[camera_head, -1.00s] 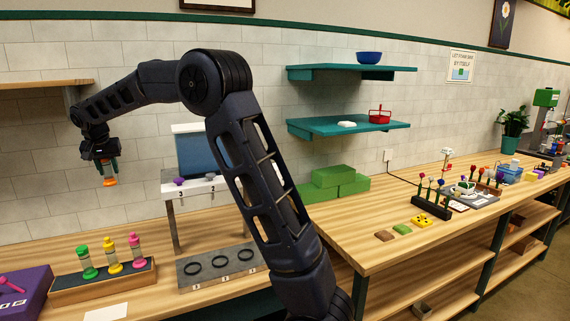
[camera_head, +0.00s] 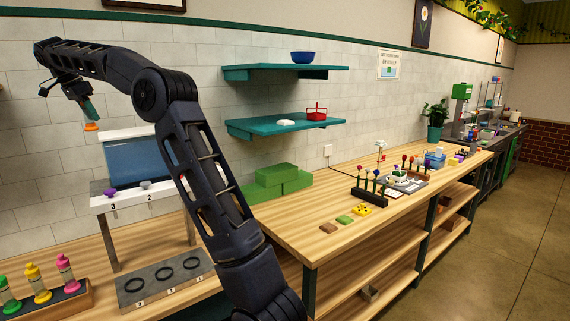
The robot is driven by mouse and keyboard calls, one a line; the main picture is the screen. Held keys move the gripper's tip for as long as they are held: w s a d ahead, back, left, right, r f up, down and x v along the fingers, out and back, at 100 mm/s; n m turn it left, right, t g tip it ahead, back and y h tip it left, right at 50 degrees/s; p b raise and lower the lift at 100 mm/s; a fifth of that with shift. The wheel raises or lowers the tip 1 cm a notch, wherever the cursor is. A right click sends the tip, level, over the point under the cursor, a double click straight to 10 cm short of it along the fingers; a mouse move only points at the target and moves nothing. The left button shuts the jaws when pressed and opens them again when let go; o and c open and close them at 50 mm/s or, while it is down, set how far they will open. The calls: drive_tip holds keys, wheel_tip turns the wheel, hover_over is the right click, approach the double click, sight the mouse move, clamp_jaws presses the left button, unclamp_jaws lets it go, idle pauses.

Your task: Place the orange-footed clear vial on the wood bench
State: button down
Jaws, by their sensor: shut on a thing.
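My gripper (camera_head: 82,100) is at the upper left, held high in front of the tiled wall. It is shut on the orange-footed clear vial (camera_head: 91,127), whose orange foot points down. Most of the vial's clear body is hidden by the gripper or too small to make out.
A rack (camera_head: 75,302) with green, yellow and pink vials stands lower left. Green blocks (camera_head: 275,178), small tiles (camera_head: 344,220) and a flower rack (camera_head: 370,197) occupy the bench. Teal shelves (camera_head: 285,128) hang above.

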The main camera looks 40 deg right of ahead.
drive_tip(key=w+d+f+m+g, duration=0.1)
drive_tip(key=w+d+f+m, duration=0.15)
drive_tip(key=d, duration=0.65)
drive_tip(key=w+d+f+m+g, duration=0.15)
drive_tip(key=d+m, duration=0.25)
drive_tip(key=d, duration=0.6)
drive_tip(key=s+d+f+m, duration=0.2)
drive_tip(key=s+d+f, duration=0.1)
drive_tip(key=d+f, duration=0.85)
drive_tip(key=s+d+f+m+g, duration=0.1)
drive_tip(key=s+d+f, duration=0.5)
drive_tip(key=s+d, duration=0.35)
drive_tip(key=s+d+f+m+y, duration=0.1)
drive_tip(key=s+d+f, duration=0.4)
drive_tip(key=s+d, duration=0.45)
drive_tip(key=s+d+f+m+g, duration=0.1)
drive_tip(key=s+d+f+m, duration=0.1)
drive_tip(key=s+d+f, duration=0.6)
drive_tip(key=shift+s+d+r, duration=1.2)
drive_tip(key=shift+d+r, duration=0.35)
drive_tip(key=shift+d, duration=1.75)
drive_tip(key=shift+s+d+r, duration=1.15)
drive_tip(key=shift+d+r, duration=0.35)
drive_tip(key=shift+d, duration=1.75)
drive_tip(key=shift+t, duration=0.25)
wheel_tip(320, 180, down, 20)
drive_tip(key=shift+f, duration=0.1)
